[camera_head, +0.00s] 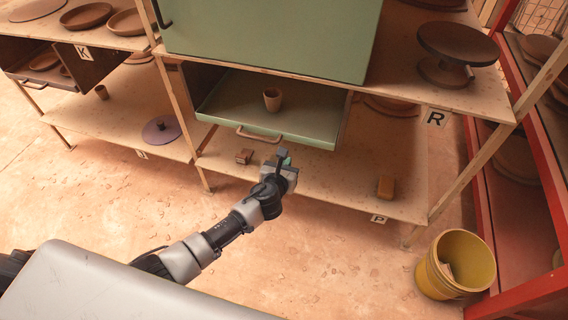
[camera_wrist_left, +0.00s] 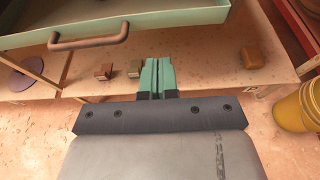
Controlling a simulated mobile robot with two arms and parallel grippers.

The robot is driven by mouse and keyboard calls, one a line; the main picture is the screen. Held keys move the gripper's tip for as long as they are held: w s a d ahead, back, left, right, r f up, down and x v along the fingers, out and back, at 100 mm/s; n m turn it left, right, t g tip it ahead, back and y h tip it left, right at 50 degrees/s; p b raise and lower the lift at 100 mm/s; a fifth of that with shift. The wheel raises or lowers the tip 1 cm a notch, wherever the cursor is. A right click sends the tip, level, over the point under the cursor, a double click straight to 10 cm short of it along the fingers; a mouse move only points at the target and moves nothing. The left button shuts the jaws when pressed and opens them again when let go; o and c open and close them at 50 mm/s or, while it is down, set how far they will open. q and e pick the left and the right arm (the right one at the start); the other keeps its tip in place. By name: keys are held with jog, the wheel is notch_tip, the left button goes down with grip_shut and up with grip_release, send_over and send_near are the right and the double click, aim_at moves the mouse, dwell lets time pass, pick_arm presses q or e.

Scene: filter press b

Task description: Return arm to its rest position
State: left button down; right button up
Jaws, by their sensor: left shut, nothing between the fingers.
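My left arm reaches in from the left in the head view. Its gripper (camera_head: 284,157) is in front of the lower shelf, just below the open green drawer (camera_head: 317,130). In the left wrist view the two green fingers of the gripper (camera_wrist_left: 157,76) are together, with nothing between them. The drawer's handle (camera_wrist_left: 88,42) is up and to the left of the fingers there, apart from them. A small clay cup (camera_head: 272,99) stands in the drawer. My right gripper is not in view.
A yellow bucket (camera_head: 457,262) stands on the floor at the right, by a red frame (camera_head: 480,190). The floor in front of the shelves is clear.

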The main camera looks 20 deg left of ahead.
pick_arm(q)
jog(key=s+a+f+n+g+y+p, duration=0.1)
jog(key=s+a+f+n+g+p, duration=0.25)
jog(key=s+f+n, duration=0.75)
jog(key=s+a+f+n+g+p, duration=0.2)
jog(key=s+a+f+n+g, duration=0.4)
jog(key=s+f, duration=0.55)
jog(key=s+f+n+g+p, duration=0.2)
jog(key=s+n, duration=0.6)
jog(key=s, duration=0.6)
jog(key=s+f+n+g+p, duration=0.1)
jog(key=s+f+n+g, duration=0.1)
jog(key=s+n, duration=0.6)
jog(key=s, duration=0.6)
jog(key=shift+s+d+n+p, duration=0.3)
jog(key=shift+n+p, duration=0.1)
